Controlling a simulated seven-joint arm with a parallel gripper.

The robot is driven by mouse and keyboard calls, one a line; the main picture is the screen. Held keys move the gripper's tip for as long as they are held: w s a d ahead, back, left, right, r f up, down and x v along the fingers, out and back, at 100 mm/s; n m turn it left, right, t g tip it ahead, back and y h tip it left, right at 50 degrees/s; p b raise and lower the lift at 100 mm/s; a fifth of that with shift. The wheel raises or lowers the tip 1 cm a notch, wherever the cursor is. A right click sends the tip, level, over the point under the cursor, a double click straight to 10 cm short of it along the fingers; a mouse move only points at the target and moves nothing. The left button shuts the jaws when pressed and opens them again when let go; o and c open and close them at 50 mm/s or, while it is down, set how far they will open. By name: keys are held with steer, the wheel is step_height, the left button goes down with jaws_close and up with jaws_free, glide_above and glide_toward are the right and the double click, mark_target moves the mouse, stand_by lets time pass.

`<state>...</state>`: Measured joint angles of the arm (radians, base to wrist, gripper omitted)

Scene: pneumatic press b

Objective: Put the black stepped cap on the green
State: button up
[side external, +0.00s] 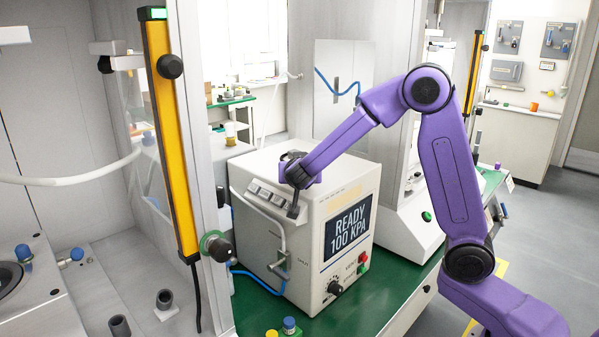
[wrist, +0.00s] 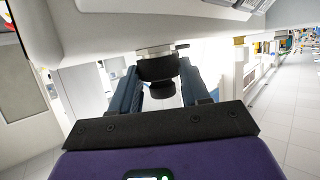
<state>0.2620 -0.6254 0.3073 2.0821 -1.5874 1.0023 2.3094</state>
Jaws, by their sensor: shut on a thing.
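My gripper (side external: 294,210) is beside the upper left side of the cream press cabinet (side external: 312,276), with its dark fingers pointing down. In the wrist view, a black stepped cap (wrist: 157,70) sits between the two blue-grey fingers of my gripper (wrist: 158,76). It has a wide dark disc and a narrower dark step. My gripper is shut on it. A metal piece shows at its upper edge; I cannot tell whether they touch. The cap cannot be made out in the side view. A green bench top (side external: 386,289) lies under the cabinet.
The cabinet carries a "READY 100 KPA" display (side external: 348,231), a black knob (side external: 335,287) and a pipe handle on its left side. A yellow post (side external: 172,130) stands at left. Blue-capped (side external: 289,325) and yellow-topped items are at the bench's front edge. Bare green bench shows right of the cabinet.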

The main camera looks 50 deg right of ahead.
steer(key=shift+f, duration=0.2)
steer(key=o, duration=1)
steer(key=v, duration=1.7)
steer(key=s+f+n+g+y, duration=0.2)
steer(key=s+f+n, duration=0.2)
steer(key=s+n, duration=0.1)
steer(key=s+d+f+n+g+y, duration=0.1)
steer(key=s+f+n+g+y, duration=0.1)
steer(key=s+n, duration=0.4)
steer(key=s+f+n+g+y, duration=0.3)
steer(key=s+f+n, duration=0.2)
steer(key=s, duration=0.4)
steer(key=shift+s+d+f, duration=0.1)
steer(key=shift+d+f, duration=0.1)
steer(key=shift+f, duration=0.15)
steer(key=shift+o, duration=0.6)
steer(key=s+n+g+y, duration=0.2)
steer(key=s+n, duration=0.3)
steer(key=s, duration=0.3)
steer(key=shift+a+f+n+y, duration=0.3)
steer(key=shift+a+f+y, duration=0.1)
steer(key=shift+a+f, duration=0.1)
